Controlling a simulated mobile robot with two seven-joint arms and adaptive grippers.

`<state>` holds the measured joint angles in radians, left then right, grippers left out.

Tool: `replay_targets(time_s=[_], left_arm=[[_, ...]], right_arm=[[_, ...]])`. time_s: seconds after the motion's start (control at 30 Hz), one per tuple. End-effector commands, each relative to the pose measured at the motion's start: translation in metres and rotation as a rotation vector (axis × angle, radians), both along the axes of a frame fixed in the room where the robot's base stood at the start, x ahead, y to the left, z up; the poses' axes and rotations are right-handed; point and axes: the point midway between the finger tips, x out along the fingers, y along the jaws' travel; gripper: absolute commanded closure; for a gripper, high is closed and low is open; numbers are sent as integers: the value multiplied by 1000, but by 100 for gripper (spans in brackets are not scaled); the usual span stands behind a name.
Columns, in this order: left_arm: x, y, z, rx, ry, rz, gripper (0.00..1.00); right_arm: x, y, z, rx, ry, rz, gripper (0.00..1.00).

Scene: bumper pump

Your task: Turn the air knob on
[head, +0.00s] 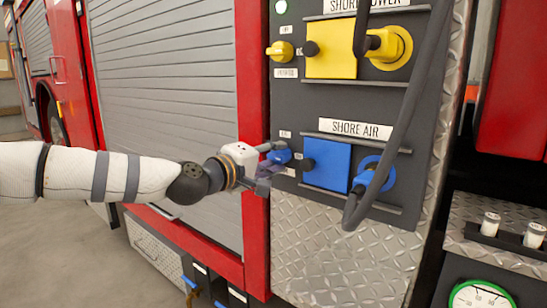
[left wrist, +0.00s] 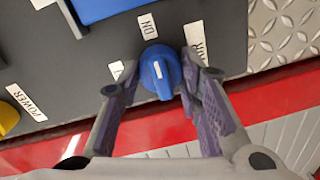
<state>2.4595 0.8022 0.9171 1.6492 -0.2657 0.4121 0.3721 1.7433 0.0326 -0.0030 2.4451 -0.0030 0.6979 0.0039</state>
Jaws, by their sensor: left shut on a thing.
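The blue air knob (left wrist: 160,72) sits on the dark panel, with a white mark on its face and an "ON" label (left wrist: 148,26) beside it. It also shows in the head view (head: 280,156), left of the blue shore air cover (head: 327,165). My left gripper (left wrist: 160,80) is shut on the knob, with one finger on each side of it; in the head view the gripper (head: 270,160) reaches it from the left. The fingers partly hide the labels around the knob. My right gripper is in neither view.
A yellow knob (head: 280,51) and yellow shore power cover (head: 331,62) are above. A thick black cable (head: 405,120) hangs at the right of the panel. A red frame post (head: 254,230) stands close to my left gripper.

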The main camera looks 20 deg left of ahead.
Motion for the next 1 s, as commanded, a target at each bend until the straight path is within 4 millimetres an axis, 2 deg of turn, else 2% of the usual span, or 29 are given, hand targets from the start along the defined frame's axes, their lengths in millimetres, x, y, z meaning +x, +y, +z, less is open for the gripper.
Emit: replay_targets(time_s=[0.07, 0.1, 0.17, 0.43, 0.53, 0.8, 1.0], left_arm=[[0, 0, 1, 2, -4, 1, 95], [0, 0, 1, 2, -4, 1, 59], [0, 0, 1, 1, -3, 1, 47], [0, 0, 1, 0, -1, 1, 47], [-9, 5, 2, -1, -1, 2, 47], [-75, 28, 7, -4, -5, 2, 47], [-107, 40, 9, -2, -3, 2, 47]], right_arm=[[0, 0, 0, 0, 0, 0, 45], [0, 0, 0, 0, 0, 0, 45], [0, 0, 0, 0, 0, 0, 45], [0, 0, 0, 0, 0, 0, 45], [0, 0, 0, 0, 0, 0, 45], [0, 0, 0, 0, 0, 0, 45], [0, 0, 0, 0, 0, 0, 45]])
